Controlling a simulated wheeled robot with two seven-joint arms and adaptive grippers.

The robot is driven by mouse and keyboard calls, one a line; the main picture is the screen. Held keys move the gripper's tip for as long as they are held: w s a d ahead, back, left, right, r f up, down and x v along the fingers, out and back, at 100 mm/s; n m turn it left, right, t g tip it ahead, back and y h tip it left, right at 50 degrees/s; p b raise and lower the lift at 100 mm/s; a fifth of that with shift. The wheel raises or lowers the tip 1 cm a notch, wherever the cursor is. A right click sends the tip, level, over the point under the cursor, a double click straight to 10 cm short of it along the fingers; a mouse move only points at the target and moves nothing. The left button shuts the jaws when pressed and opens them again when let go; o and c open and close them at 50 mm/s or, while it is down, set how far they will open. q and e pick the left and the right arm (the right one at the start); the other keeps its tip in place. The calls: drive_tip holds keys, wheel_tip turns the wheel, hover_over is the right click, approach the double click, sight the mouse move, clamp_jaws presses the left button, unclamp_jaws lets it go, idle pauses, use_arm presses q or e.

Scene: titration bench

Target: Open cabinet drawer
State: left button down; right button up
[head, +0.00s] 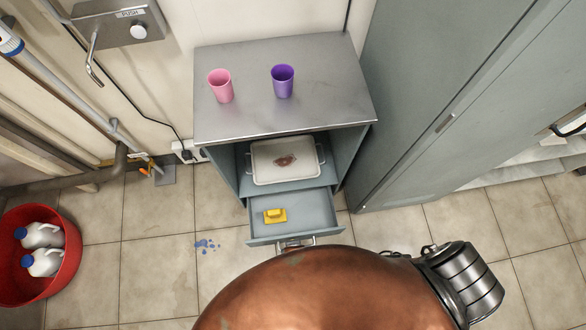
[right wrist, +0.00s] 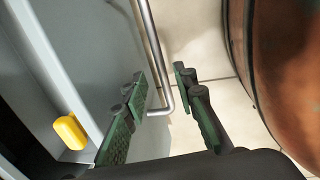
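The grey cabinet (head: 225,118) stands against the wall, with its drawer (head: 310,212) pulled out and a yellow block (head: 275,215) inside. The drawer's metal handle (head: 297,243) is at its front, partly covered by a large brown rounded body. In the right wrist view, the handle (right wrist: 153,45) passes between the two fingertips of my right gripper (right wrist: 162,85). The fingers are apart, with a visible gap beside the bar; I cannot tell whether either touches it. The yellow block shows there too (right wrist: 70,131). My left gripper is in neither view.
A pink cup (head: 221,87) and a purple cup (head: 283,82) stand on the cabinet. A white tray (head: 262,172) sits on the shelf above the drawer. A red tub (head: 65,277) with white bottles is at left. The brown rounded body (head: 300,290) fills the front.

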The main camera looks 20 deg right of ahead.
wheel_tip(320, 180, up, 9)
idle(0.4)
drive_tip(key=shift+r, duration=0.1)
idle(0.3)
